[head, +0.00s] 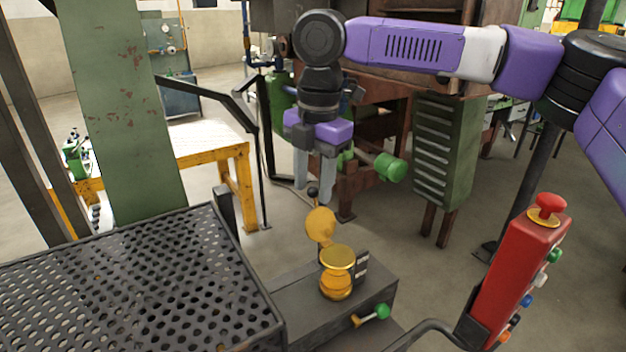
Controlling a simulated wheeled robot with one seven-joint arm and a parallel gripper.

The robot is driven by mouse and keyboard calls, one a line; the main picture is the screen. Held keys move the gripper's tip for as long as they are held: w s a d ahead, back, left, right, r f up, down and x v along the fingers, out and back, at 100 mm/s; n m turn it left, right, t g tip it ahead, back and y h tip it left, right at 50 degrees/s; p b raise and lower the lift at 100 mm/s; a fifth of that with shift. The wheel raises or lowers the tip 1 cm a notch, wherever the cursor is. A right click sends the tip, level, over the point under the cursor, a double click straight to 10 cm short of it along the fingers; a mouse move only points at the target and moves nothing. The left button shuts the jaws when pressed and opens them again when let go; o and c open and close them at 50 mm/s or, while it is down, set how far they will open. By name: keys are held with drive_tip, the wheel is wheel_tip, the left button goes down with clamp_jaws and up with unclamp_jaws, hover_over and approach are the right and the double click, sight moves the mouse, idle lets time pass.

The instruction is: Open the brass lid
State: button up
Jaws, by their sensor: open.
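A brass pot (336,285) stands on a dark metal block at the lower middle of the head view. A round brass lid (321,225) stands raised and tilted behind the pot's top, near its back rim. A small black knob (313,192) shows just above this disc; I cannot tell whether the two are joined. My gripper (312,186) points down above and behind the pot, open, with its two grey fingers apart. The knob appears between the fingertips; I cannot tell whether they touch it. No object is visibly held.
A perforated black metal table (140,290) fills the lower left. The dark block (375,285) has a green-knobbed handle (376,314). A red control box (515,265) with a red button stands at right. A green louvred cabinet (447,150) and a green cylinder (388,167) stand behind.

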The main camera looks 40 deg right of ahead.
drive_tip(key=shift+f, duration=0.1)
clamp_jaws()
idle(1.4)
